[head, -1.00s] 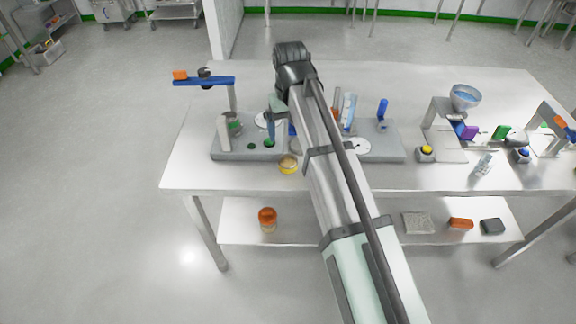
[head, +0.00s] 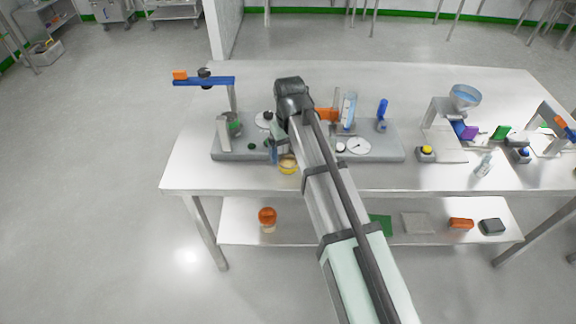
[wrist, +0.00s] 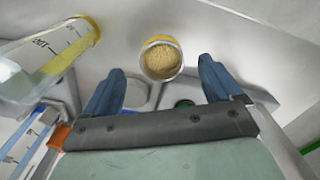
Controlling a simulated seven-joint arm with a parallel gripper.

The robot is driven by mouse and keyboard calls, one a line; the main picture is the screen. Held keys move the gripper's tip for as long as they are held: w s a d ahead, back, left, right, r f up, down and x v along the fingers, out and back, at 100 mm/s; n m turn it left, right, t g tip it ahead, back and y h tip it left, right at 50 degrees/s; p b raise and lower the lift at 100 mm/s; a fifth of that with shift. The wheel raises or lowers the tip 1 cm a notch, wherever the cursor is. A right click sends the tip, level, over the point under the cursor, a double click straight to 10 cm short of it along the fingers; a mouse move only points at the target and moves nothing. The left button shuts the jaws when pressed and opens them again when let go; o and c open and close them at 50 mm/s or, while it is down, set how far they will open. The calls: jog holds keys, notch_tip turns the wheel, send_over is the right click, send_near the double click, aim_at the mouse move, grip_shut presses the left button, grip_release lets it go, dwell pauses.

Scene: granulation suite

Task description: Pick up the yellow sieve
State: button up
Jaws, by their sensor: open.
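The yellow sieve (head: 288,167) is a small round yellow-rimmed pan at the front edge of the grey base on the table, beside my arm. In the wrist view the sieve (wrist: 161,60) shows from above, with tan grainy material inside its rim. My gripper (wrist: 166,82) is open, its two blue fingers apart, and the sieve lies ahead of the gap between them. In the head view my gripper (head: 272,152) is partly hidden by my arm and is just behind and left of the sieve. No contact with the sieve shows.
The grey base (head: 385,143) carries dials and posts. The table (head: 190,175) is bare at its front left corner.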

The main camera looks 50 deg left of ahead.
aim_at(288, 166)
jog(key=shift+a+f, duration=0.15)
jog(key=shift+f, duration=1.2)
jog(key=shift+a+f, duration=0.15)
jog(key=shift+f, duration=1.15)
jog(key=shift+c, duration=0.4)
jog(key=c, duration=1.1)
